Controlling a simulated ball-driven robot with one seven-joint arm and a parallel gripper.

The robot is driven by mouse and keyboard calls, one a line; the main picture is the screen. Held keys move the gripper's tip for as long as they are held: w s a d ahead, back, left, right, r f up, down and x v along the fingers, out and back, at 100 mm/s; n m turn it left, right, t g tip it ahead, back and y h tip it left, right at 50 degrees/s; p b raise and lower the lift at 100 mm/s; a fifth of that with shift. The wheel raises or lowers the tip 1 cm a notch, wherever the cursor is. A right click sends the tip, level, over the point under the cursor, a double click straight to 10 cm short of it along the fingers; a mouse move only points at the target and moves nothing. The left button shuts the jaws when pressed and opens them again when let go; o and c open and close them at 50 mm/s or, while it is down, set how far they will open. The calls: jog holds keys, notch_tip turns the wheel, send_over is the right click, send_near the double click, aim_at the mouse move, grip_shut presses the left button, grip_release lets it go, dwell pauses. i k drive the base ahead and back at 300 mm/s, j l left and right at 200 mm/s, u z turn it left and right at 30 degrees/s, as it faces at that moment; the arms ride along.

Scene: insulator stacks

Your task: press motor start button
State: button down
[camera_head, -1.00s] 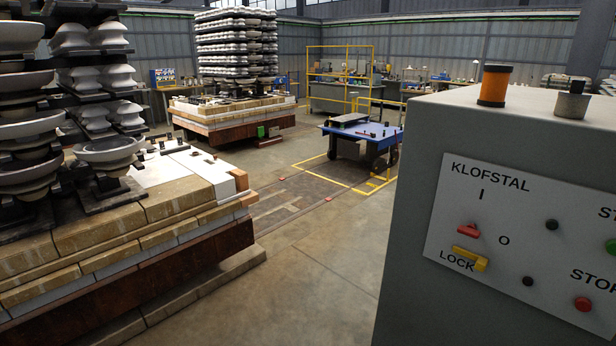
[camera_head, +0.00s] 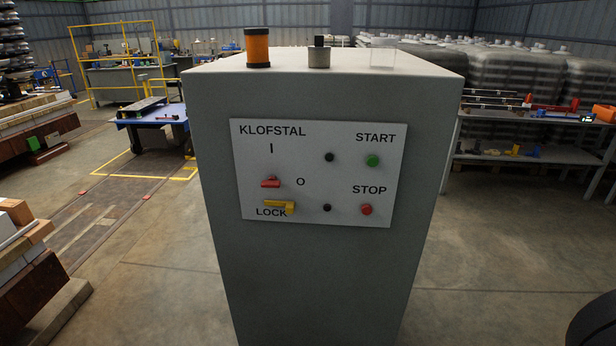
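The grey control cabinet (camera_head: 310,285) stands upright in the middle of the head view, its front facing me. Its white panel (camera_head: 340,133) reads KLOFSTAL, START, STOP and LOCK. The green button (camera_head: 372,160) sits just under the word START, at the panel's upper right. The red button (camera_head: 366,209) sits under STOP, below the green one. At the left are a red switch handle (camera_head: 270,182) between the I and O marks and a yellow lever (camera_head: 279,207) at LOCK. Two black round parts, one of them here (camera_head: 328,157), lie in the middle. My gripper is not in view.
On the cabinet top stand an orange cylinder (camera_head: 257,48), a grey metal piece (camera_head: 319,53) and a clear block (camera_head: 383,55). A shelf with tools (camera_head: 530,114) stands at the right. A blue cart (camera_head: 152,118) is at the left. The floor beside the cabinet looks clear.

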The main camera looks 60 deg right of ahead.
aim_at(372, 160)
jog(key=z, duration=1.25)
